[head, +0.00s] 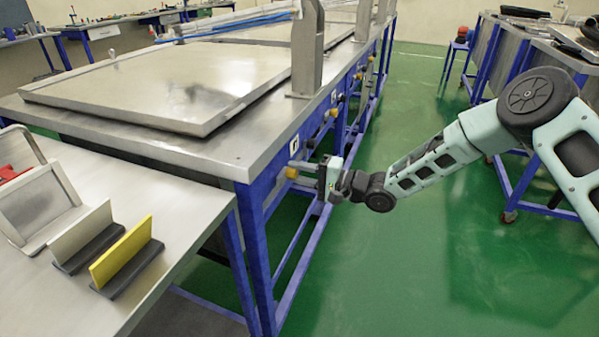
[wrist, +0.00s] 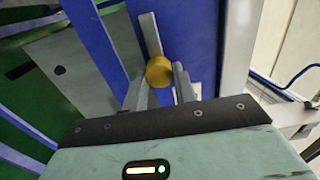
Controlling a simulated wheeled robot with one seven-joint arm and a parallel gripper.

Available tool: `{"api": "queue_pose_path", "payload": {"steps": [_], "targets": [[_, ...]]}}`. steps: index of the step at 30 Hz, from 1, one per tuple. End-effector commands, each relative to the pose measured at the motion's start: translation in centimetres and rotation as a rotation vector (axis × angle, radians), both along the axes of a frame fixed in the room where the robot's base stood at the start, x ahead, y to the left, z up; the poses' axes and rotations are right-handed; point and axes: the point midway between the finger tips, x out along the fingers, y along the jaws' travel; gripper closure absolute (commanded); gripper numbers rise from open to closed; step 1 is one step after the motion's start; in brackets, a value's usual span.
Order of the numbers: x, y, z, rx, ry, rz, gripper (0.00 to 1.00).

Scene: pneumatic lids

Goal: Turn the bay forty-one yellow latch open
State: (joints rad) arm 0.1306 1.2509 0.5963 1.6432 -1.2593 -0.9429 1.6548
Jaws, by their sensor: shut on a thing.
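The yellow latch knob (wrist: 160,70) sits between the two grey fingers of my gripper (wrist: 161,84) in the wrist view. A flat pale grey bar (wrist: 150,32) lies just behind the knob against the blue frame. In the head view my gripper (head: 308,166) reaches from the right to the near corner of the blue bench frame. The yellow knob (head: 291,173) shows there at the fingers' left end. My gripper is shut on the yellow latch. The fingers hide part of the latch, and the bay label (head: 294,145) above is too small to read.
A large metal lid (head: 170,82) lies flat on the bench top (head: 235,145). More knobs (head: 340,97) line the bench side farther back. A side table (head: 150,285) at the front left holds a yellow plate (head: 121,250). The green floor (head: 400,270) right of the bench is clear.

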Motion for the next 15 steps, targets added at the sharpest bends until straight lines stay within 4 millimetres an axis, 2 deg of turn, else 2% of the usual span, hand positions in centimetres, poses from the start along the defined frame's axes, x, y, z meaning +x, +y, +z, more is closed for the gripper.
{"api": "queue_pose_path", "payload": {"steps": [14,15], "targets": [[0.04,-0.18,-0.20,0.001,0.015,-0.003,0.95],[0.04,-0.18,-0.20,0.001,0.015,-0.003,0.64]]}}
